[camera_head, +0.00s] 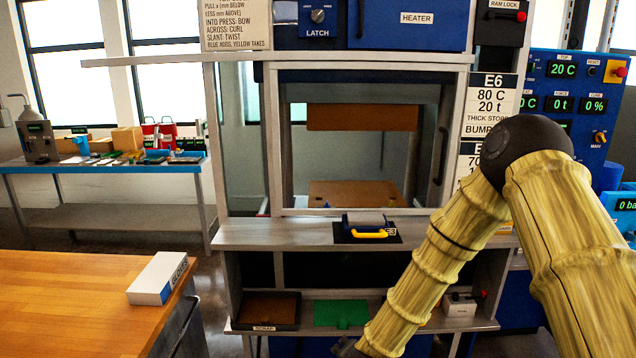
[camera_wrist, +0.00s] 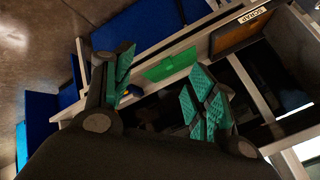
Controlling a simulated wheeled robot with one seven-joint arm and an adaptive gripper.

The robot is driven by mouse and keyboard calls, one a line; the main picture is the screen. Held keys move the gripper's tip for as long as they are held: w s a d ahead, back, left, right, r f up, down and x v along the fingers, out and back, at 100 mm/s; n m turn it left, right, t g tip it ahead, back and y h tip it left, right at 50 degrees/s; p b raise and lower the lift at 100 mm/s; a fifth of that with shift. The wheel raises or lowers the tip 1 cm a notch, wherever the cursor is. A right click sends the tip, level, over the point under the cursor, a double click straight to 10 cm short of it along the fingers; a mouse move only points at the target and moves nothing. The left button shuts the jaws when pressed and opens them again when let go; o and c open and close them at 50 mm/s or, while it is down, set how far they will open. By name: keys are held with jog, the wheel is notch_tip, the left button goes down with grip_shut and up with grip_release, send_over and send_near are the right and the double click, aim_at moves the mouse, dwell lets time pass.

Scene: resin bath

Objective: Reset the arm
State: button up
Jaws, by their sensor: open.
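My gripper (camera_wrist: 160,95) is open in the wrist view. Its two green-padded fingers stand apart with nothing between them. Beyond the fingers lie the green mat (camera_wrist: 170,66) on the lower shelf and the scrap tray (camera_wrist: 222,42). In the head view my arm reaches down from the right, in front of the press, toward the lower shelf. Only a dark bit of my gripper's end shows at the bottom edge there; its fingers are out of view.
The press (camera_head: 345,227) has a ledge with a yellow-handled block (camera_head: 366,222). The lower shelf holds the scrap tray (camera_head: 268,326), the green mat (camera_head: 340,312) and a small white box (camera_head: 459,305). A wooden table (camera_head: 70,300) with a gloves box (camera_head: 158,278) stands left.

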jog(key=s+d+f+n+g, duration=0.2)
jog(key=s+d+f, duration=0.1)
jog(key=s+f, duration=0.55)
jog(key=s+d+f+n+g, duration=0.2)
jog(key=s+d+f, duration=0.25)
jog(key=s, duration=0.65)
jog(key=s+d+f+n+g, duration=0.2)
jog(key=s+d, duration=0.1)
jog(key=s, duration=0.8)
jog(key=s+d+f+n+g, duration=0.2)
jog(key=s+d+f, duration=0.1)
jog(key=s, duration=0.9)
jog(key=shift+d+h, duration=0.3)
jog(key=shift+h, duration=0.1)
jog(key=shift+f, duration=0.1)
jog(key=shift+c, duration=0.2)
